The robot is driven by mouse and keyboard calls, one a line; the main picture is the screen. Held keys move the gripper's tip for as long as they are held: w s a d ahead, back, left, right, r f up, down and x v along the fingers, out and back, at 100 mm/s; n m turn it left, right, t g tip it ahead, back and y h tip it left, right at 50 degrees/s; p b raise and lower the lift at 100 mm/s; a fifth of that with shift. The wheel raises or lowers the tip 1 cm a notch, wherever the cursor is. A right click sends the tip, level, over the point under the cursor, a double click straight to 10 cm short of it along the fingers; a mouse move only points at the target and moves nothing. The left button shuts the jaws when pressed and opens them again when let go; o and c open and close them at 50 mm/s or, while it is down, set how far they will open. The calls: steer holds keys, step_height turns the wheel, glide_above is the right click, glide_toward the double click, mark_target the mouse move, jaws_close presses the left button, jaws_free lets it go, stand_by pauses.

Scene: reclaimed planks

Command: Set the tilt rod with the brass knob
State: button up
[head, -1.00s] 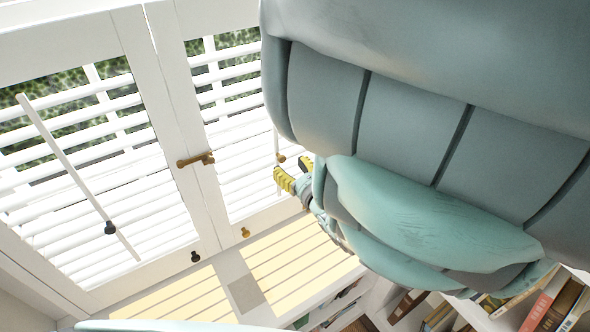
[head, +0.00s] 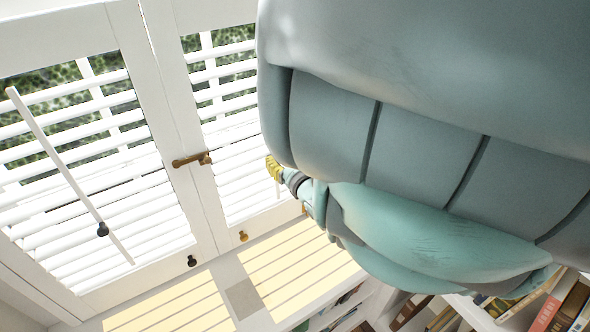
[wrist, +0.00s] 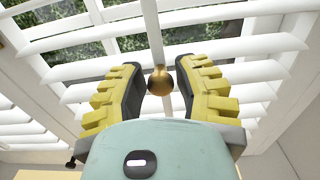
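The brass knob (wrist: 160,80) sits low on the white tilt rod (wrist: 153,32) of the right shutter, in the wrist view. My gripper (wrist: 158,82) is open, with its yellow ribbed fingers on either side of the knob. I cannot tell whether the right finger touches it. In the head view my gripper (head: 274,168) shows only as a yellow fingertip in front of the right shutter's louvers (head: 238,150).
The left shutter has its own white rod (head: 60,165) with a dark knob (head: 102,230). A brass latch (head: 192,159) spans the middle stiles. A dark pull (head: 191,261) and a brass pull (head: 243,236) are below. Books (head: 560,310) stand on shelves at lower right.

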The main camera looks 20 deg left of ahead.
jaws_close()
step_height(320, 180, down, 5)
steer(key=b, duration=0.6)
steer(key=shift+f, duration=0.15)
steer(key=shift+o, duration=0.6)
jaws_free()
steer(key=o, duration=0.4)
steer(key=shift+d, duration=0.1)
steer(key=shift+c, duration=0.2)
